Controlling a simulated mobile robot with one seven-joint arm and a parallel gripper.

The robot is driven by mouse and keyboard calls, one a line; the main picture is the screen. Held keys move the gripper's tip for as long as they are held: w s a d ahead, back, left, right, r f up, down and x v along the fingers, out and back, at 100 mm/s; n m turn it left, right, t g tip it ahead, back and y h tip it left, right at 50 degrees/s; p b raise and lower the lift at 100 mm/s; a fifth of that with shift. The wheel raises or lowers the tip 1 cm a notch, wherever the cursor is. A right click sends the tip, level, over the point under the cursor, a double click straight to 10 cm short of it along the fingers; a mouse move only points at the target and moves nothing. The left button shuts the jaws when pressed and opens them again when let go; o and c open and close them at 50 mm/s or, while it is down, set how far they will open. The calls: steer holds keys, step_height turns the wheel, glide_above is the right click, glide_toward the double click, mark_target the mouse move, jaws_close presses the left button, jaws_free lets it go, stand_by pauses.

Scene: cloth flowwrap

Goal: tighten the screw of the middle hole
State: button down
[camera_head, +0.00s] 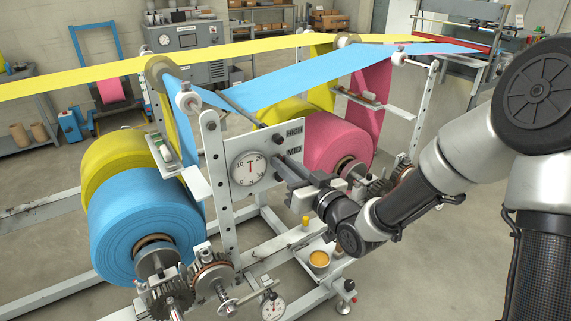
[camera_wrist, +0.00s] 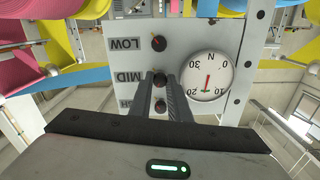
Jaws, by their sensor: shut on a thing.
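A white panel (camera_head: 262,182) on the machine frame carries several dark screws in a column, labelled HIGH, MID and LOW. My gripper (camera_head: 282,162) reaches the panel from the right, with its fingertips at the MID row. In the wrist view, which is upside down, the fingers (camera_wrist: 161,76) are closed around the middle screw (camera_wrist: 158,77), and its head shows between the tips. The HIGH screw (camera_head: 277,139) and the LOW screw (camera_wrist: 158,43) are free. In the head view my gripper hides the LOW row.
Blue (camera_head: 147,224) and pink (camera_head: 326,143) cloth rolls flank the panel. Gears (camera_head: 383,187) and a small tray with an orange-filled cup (camera_head: 319,260) lie near my wrist. The blue web (camera_head: 318,75) stretches above the panel. Open floor lies at the lower right.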

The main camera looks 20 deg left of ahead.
steer(key=m+p, duration=0.7)
steer(key=m, duration=1.6)
steer(key=shift+p, duration=0.4)
steer(key=shift+m, duration=0.3)
steer(key=c, duration=1.9)
jaws_free()
steer(key=shift+c, duration=0.2)
steer(key=shift+s+d, duration=0.1)
